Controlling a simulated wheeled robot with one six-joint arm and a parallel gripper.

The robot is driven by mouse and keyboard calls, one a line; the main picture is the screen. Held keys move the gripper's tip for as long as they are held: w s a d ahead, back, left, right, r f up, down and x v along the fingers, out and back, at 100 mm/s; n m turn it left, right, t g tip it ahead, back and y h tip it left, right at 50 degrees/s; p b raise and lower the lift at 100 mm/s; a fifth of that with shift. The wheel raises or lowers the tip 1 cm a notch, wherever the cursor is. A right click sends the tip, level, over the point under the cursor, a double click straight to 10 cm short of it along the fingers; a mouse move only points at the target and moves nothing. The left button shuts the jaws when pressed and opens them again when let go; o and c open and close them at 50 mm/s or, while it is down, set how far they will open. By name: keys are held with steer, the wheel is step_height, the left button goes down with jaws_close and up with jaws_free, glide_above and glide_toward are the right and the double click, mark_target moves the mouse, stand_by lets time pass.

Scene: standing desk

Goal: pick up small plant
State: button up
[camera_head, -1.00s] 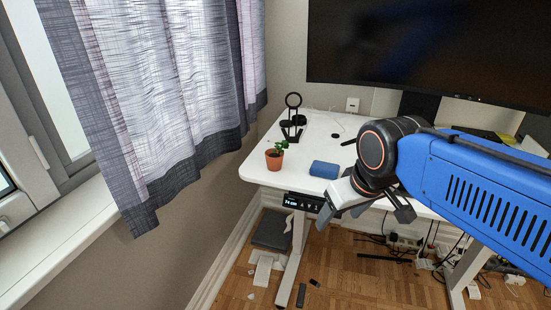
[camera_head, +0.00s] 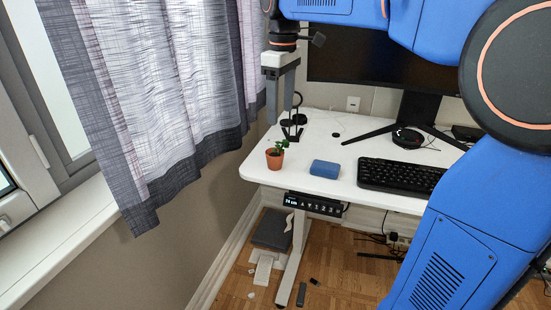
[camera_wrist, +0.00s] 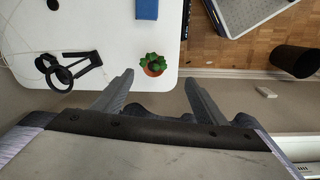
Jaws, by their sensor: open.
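The small plant (camera_head: 275,155) has green leaves in a terracotta pot and stands upright on the white desk (camera_head: 330,190) near its left corner. It also shows in the wrist view (camera_wrist: 152,65), just beyond the fingertips and roughly between them. My gripper (camera_head: 280,113) points down above the desk's left end, higher than the plant and apart from it. In the wrist view my gripper (camera_wrist: 158,80) shows its two fingers spread, with nothing between them.
A blue box (camera_head: 325,169) lies right of the plant. A black stand with a ring (camera_head: 292,117) is behind it. A black keyboard (camera_head: 400,175) and a monitor (camera_head: 360,65) are farther right. The curtain (camera_head: 165,95) hangs close left of the gripper.

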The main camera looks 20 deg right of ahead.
steer(key=w+a+n, duration=0.1)
steer(key=w, duration=0.2)
glide_toward(275, 152)
steer(key=f, duration=0.5)
steer(key=shift+w+a+f, duration=0.1)
steer(key=shift+a+f, duration=0.1)
steer(key=shift+a, duration=0.05)
steer(key=shift+d+f, duration=0.15)
steer(key=shift+f, duration=1.15)
steer(key=shift+d+f, duration=0.15)
steer(key=shift+f, duration=1.15)
steer(key=c, duration=1.2)
